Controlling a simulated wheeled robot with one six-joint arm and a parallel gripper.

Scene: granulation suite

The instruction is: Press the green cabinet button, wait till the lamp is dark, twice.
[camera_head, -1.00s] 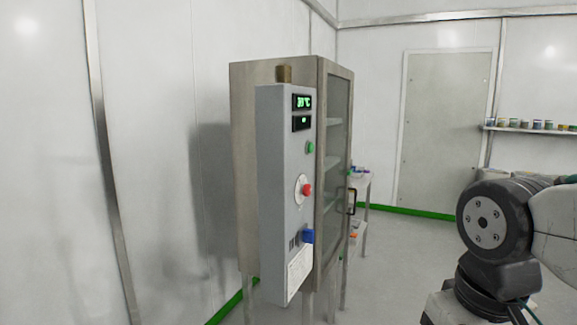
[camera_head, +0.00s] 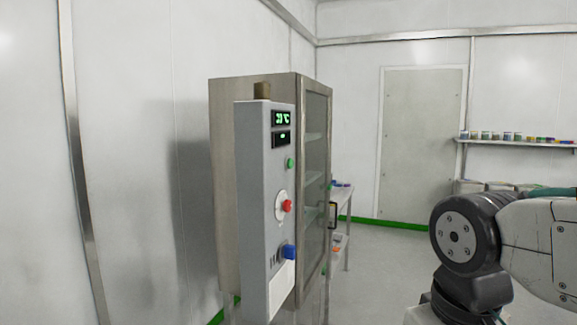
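The grey control panel (camera_head: 252,215) stands on the near side of the steel cabinet (camera_head: 228,95), left of centre. Its small round green button (camera_head: 291,163) sits below two displays and is unobstructed. A brownish lamp (camera_head: 262,90) on top of the panel looks dull and unlit. The upper display (camera_head: 281,118) shows green digits with °C; the lower display (camera_head: 281,139) shows a small green mark too small to read. My arm's links show at the right, well apart from the panel. My gripper is out of view.
A red knob (camera_head: 287,206) on a white disc and a blue knob (camera_head: 289,252) sit lower on the panel. The glass cabinet door (camera_head: 314,185) looks shut. A small table (camera_head: 343,190) stands behind. Open floor lies between cabinet and my arm.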

